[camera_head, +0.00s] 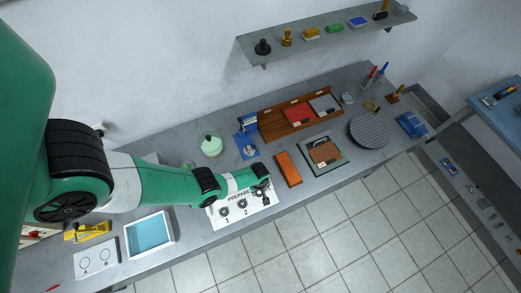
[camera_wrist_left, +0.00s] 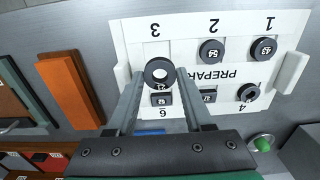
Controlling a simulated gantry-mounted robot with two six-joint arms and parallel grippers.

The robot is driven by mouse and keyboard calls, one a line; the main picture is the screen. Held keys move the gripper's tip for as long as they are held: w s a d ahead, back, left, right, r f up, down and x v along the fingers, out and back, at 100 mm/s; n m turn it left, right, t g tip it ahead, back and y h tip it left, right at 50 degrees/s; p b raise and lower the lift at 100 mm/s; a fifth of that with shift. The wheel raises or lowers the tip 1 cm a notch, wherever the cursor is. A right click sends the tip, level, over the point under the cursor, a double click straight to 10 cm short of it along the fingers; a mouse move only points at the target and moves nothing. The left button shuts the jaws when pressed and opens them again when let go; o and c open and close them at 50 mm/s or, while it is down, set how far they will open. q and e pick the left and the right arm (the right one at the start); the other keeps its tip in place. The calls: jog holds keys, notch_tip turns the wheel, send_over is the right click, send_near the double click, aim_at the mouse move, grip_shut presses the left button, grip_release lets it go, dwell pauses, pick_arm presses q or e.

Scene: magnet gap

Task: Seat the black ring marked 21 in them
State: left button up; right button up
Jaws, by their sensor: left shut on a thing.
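My left gripper (camera_head: 263,187) is over the right end of a white sheet (camera_head: 232,221) printed PREPARE. In the left wrist view the gripper (camera_wrist_left: 159,75) is shut on a black ring (camera_wrist_left: 148,74), which sits between its fingertips near the printed 3. The ring's pale mark is hard to read. It looks larger than the other rings, but I cannot tell whether it is clear of the sheet (camera_wrist_left: 185,27). Black rings lie by 1 (camera_wrist_left: 272,51) and 2 (camera_wrist_left: 211,58), and another dark round piece by 4 (camera_wrist_left: 248,92). My right gripper is not in view.
Dark blocks lie near 5 and 6. An orange block (camera_head: 288,169), a green-edged tray (camera_head: 340,166) and a round grey plate (camera_head: 369,131) are to the right. A blue fixture (camera_head: 241,146) and a pale green flask (camera_head: 211,146) stand behind. A blue-lined tray (camera_head: 149,235) is left.

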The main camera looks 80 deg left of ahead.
pick_arm(q)
jog(key=shift+d+f, duration=0.1)
jog(key=shift+d, duration=0.1)
jog(key=shift+w, duration=0.25)
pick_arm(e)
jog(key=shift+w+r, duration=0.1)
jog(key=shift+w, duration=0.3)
pick_arm(q)
notch_tip(320, 180, down, 6)
jog(key=b, duration=0.5)
jog(key=shift+r+b, duration=0.2)
jog(key=shift+b, duration=0.1)
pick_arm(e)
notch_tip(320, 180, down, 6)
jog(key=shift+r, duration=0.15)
pick_arm(q)
jog(key=shift+f, duration=0.15)
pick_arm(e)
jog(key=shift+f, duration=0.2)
pick_arm(q)
jog(key=o, duration=1.3)
jog(key=c, duration=0.5)
